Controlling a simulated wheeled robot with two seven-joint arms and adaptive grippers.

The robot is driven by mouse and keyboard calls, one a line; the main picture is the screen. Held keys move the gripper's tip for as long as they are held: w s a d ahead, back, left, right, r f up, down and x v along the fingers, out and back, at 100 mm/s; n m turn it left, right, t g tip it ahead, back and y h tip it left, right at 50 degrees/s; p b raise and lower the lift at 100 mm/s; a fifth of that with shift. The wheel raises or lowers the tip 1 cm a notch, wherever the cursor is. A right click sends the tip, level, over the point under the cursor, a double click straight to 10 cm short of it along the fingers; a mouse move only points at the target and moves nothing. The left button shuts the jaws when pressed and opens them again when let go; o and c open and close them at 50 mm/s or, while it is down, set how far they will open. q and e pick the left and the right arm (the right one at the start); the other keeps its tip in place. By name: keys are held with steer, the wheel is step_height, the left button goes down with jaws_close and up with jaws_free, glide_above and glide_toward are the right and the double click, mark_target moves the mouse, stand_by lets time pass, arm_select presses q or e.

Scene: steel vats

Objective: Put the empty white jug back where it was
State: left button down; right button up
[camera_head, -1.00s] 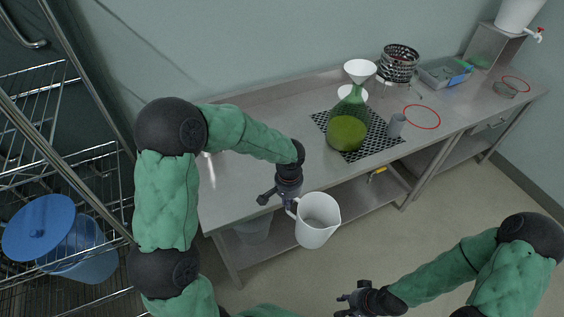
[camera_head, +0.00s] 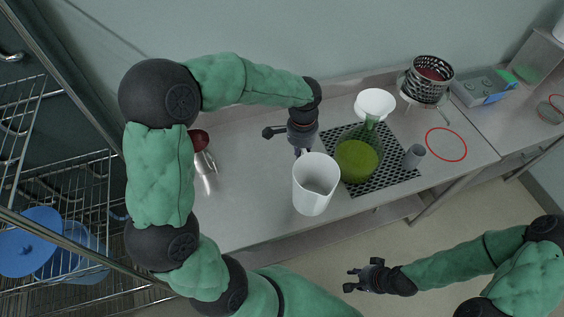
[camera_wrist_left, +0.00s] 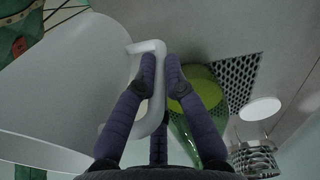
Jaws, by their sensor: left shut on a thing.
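The white jug (camera_head: 314,185) hangs upright from my left gripper (camera_head: 301,151), seemingly above the front part of the steel bench, left of the green flask. Its visible inside is plain white and looks empty. In the left wrist view the fingers (camera_wrist_left: 161,65) are closed on the jug's handle (camera_wrist_left: 153,118), and the jug's body (camera_wrist_left: 70,85) fills the left side. My right gripper (camera_head: 358,278) is open and empty over the floor in front of the bench. The jug's underside is hidden in the head view.
A flask of green liquid (camera_head: 356,162) with a white funnel (camera_head: 375,104) stands on a black perforated mat (camera_head: 398,180). A grey cup (camera_head: 414,156) is beside it. A metal basket (camera_head: 428,80) stands behind. A red-topped metal object (camera_head: 203,160) stands left.

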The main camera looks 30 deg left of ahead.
arm_select(q)
steer(key=w+a+f+b, duration=0.1)
steer(key=w+a+f, duration=0.1)
steer(key=a+f, duration=0.8)
steer(key=shift+w+f, duration=0.2)
steer(key=shift+f, duration=0.5)
steer(key=shift+b, duration=0.3)
steer(key=shift+f, duration=0.15)
steer(key=c, duration=1.3)
jaws_free()
steer(key=shift+c, duration=0.2)
